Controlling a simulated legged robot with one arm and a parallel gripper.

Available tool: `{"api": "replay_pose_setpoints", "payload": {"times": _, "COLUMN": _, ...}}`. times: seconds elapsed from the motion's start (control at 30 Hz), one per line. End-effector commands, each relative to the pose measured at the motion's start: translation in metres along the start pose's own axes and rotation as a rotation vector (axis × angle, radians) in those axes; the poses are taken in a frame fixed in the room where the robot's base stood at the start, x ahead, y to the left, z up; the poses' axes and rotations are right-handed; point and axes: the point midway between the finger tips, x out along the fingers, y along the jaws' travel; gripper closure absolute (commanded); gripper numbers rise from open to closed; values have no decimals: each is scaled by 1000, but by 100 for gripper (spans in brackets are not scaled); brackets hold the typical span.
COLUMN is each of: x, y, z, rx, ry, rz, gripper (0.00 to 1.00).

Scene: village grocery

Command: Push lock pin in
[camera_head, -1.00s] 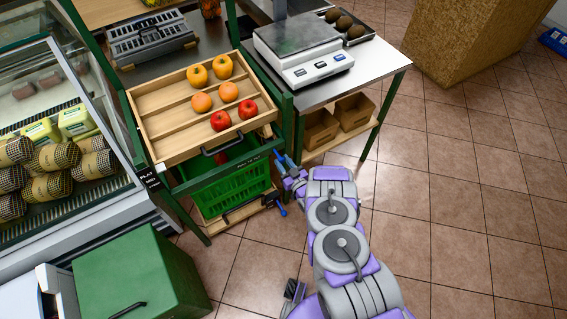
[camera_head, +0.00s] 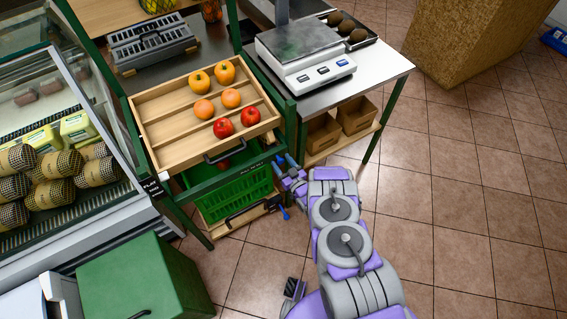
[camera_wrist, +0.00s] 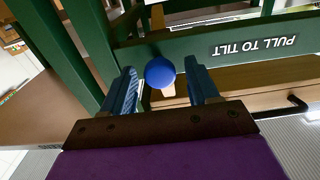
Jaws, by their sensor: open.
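The lock pin shows in the wrist view as a round blue knob (camera_wrist: 160,72) at a green frame rail (camera_wrist: 215,48). My gripper (camera_wrist: 163,88) is open, with one blue finger on each side of the knob. I cannot tell whether either finger touches it. In the head view my gripper (camera_head: 286,161) is at the right front corner of the green stand, below the tilted wooden tray (camera_head: 166,154). I cannot make out the knob there.
An upside-down "PULL TO TILT" label (camera_wrist: 254,45) is beside the knob. The tray holds tomatoes and other round produce. A green crate (camera_head: 236,192) sits below it. A scale (camera_head: 303,50) stands on the table to the right.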

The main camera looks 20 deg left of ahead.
Motion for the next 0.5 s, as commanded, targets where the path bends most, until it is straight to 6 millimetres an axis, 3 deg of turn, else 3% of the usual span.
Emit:
{"api": "replay_pose_setpoints", "payload": {"times": 0.27, "x": -12, "y": 3, "z": -1, "rx": 3, "ry": -1, "rz": 2, "gripper": 40}}
{"api": "replay_pose_setpoints", "payload": {"times": 0.5, "x": -58, "y": 3, "z": -3, "rx": 7, "ry": -2, "rz": 5, "gripper": 40}}
